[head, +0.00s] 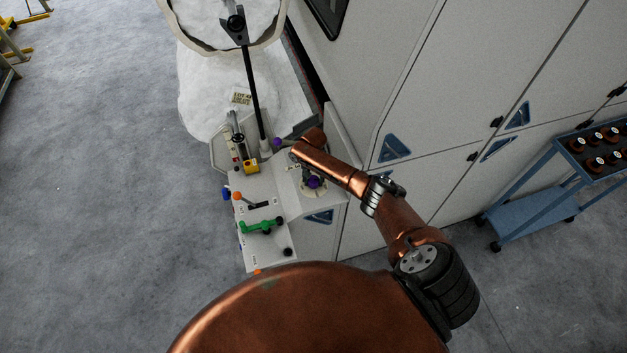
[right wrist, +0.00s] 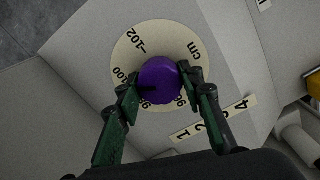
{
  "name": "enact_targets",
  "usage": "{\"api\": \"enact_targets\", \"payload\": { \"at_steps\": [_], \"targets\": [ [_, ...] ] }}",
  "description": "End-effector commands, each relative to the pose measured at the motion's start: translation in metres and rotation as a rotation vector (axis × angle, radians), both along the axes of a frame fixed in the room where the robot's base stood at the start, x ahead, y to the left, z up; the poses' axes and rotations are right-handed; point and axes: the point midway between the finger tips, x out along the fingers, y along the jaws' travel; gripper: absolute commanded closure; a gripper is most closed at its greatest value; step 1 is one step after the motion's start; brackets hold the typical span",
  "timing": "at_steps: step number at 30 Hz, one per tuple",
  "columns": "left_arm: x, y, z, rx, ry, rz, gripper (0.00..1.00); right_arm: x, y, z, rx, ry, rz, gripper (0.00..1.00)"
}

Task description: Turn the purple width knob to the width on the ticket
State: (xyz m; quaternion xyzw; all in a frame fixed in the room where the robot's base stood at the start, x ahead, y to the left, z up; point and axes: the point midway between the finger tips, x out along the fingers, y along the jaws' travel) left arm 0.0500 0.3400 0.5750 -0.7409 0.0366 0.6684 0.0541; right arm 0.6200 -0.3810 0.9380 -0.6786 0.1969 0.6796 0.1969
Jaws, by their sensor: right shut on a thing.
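The purple width knob (right wrist: 160,78) sits in the middle of a round cream dial (right wrist: 190,38) marked in cm. The dial's 102 and 100 show at left; lower numbers are partly covered by the fingers. A dark mark shows on the knob's lower left, but I cannot read its setting surely. My right gripper (right wrist: 163,83) is shut on the knob, a green finger on each side. In the head view, a purple knob (head: 313,183) shows on the console below my right forearm. My left gripper is out of view.
The console (head: 262,190) also bears a green handle (head: 262,226), a yellow block (head: 251,167), an orange-tipped lever (head: 238,196) and another purple-ended part (head: 277,142). A strip numbered 1 to 4 (right wrist: 213,118) lies beside the dial.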

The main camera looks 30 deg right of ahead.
Motion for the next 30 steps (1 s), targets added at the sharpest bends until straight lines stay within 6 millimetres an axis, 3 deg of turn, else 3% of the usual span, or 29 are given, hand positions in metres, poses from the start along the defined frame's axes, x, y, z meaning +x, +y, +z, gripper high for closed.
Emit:
{"api": "enact_targets", "payload": {
  "at_steps": [2, 3, 10, 22, 30],
  "targets": [
    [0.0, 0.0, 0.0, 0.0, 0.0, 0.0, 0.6, 0.002, -0.001, 0.001, -0.002, -0.005, 0.0, 0.89],
    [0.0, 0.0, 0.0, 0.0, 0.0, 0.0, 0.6, 0.002, -0.001, 0.001, -0.002, -0.005, 0.001, 0.64],
    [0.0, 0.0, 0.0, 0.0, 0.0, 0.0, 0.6, 0.001, -0.001, 0.001, -0.001, -0.003, 0.001, 0.48],
    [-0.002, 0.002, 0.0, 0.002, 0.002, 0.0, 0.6, 0.001, 0.0, 0.007, 0.0, -0.002, 0.002, 0.47],
    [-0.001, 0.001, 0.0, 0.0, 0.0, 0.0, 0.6, 0.002, 0.0, 0.057, 0.001, -0.006, 0.003, 0.47]
  ]
}}
